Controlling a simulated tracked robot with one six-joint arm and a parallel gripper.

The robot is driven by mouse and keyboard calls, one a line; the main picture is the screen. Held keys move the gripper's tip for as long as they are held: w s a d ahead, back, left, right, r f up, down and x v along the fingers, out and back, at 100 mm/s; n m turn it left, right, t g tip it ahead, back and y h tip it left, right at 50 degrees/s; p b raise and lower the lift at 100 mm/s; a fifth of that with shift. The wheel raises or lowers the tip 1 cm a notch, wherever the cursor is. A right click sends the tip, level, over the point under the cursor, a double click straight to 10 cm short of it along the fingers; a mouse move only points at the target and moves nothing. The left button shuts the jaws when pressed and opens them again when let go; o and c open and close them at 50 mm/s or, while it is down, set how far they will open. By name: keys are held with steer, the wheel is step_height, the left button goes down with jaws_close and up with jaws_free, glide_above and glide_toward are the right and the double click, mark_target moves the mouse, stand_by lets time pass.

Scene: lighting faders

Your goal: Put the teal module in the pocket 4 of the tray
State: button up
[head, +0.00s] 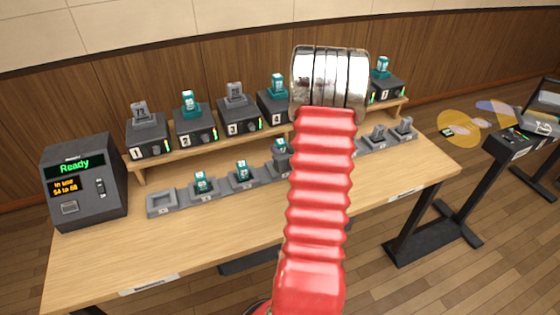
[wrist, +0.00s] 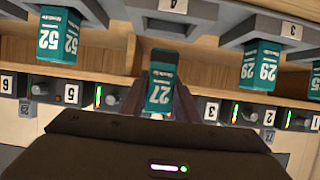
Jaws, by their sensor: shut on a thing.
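The teal module marked 27 (wrist: 160,93) is between the two dark fingers of my gripper (wrist: 160,80) in the wrist view, which looks upside down. My gripper is shut on it. Pocket 4 (wrist: 173,8) of the tray shows at the top of that view, with no module visible in its shown part. Teal modules 52 (wrist: 58,37) and 29 (wrist: 262,64) stand in the pockets either side. In the head view my red arm hides my gripper and part of the grey tray (head: 160,205). A teal-topped shape (head: 281,147) shows by the arm; I cannot tell if it is held.
A row of dark numbered docks (head: 148,150), several bearing teal or grey modules, stands on a raised shelf behind the tray. A console reading Ready (head: 82,180) stands at the left. The wooden table's front (head: 210,248) is clear.

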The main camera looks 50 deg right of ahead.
steer(key=shift+f, duration=0.3)
steer(key=shift+f, duration=2.1)
steer(key=shift+f, duration=0.1)
steer(key=o, duration=1.1)
steer(key=shift+s+a+r, duration=0.15)
steer(key=shift+s+r, duration=0.1)
steer(key=v, duration=1.1)
steer(key=shift+s, duration=0.2)
